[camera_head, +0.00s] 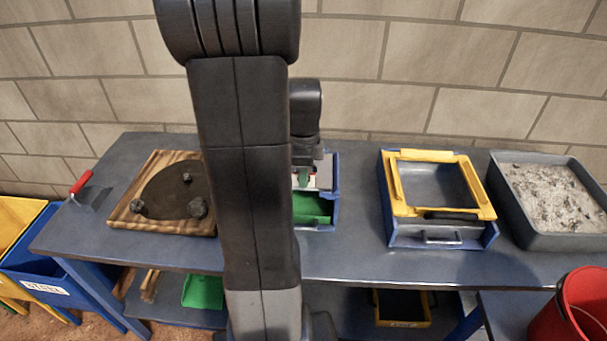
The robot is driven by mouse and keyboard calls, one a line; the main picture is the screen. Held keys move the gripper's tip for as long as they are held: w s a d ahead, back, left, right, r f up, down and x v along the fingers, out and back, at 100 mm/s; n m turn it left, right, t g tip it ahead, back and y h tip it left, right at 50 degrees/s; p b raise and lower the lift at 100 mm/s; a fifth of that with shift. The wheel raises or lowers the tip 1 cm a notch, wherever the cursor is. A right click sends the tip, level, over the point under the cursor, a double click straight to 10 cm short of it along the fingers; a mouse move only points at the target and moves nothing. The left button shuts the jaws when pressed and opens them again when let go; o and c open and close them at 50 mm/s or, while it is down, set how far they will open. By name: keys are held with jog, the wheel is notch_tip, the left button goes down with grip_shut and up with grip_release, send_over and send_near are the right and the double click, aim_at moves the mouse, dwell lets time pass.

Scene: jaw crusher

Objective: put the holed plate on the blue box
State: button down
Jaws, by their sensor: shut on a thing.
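The blue box (336,190) stands on the middle of the bench, partly hidden behind my arm. A green tray (312,208) shows inside its open front. A light grey flat piece (324,172), which looks like the holed plate, is at the top of the box beside my gripper. Its holes do not show, and I cannot tell whether it rests on the box or is held just above it. My gripper (302,179) points down at the box, shut on what seems to be this plate. Small green and red parts show at the fingertips, and my arm hides the left side.
A wooden board (119,214) with a dark round plate and dark lumps lies left, beside a red-handled trowel (80,183). Right are a yellow-framed blue box (397,222) and a grey tray of rubble (520,240). A red bucket (583,310) stands front right. Bare bench separates the two boxes.

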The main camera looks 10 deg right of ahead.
jog(key=c, duration=1.5)
grip_release()
notch_tip(320, 180, up, 12)
jog(key=shift+r+p, duration=0.1)
jog(key=shift+p, duration=0.2)
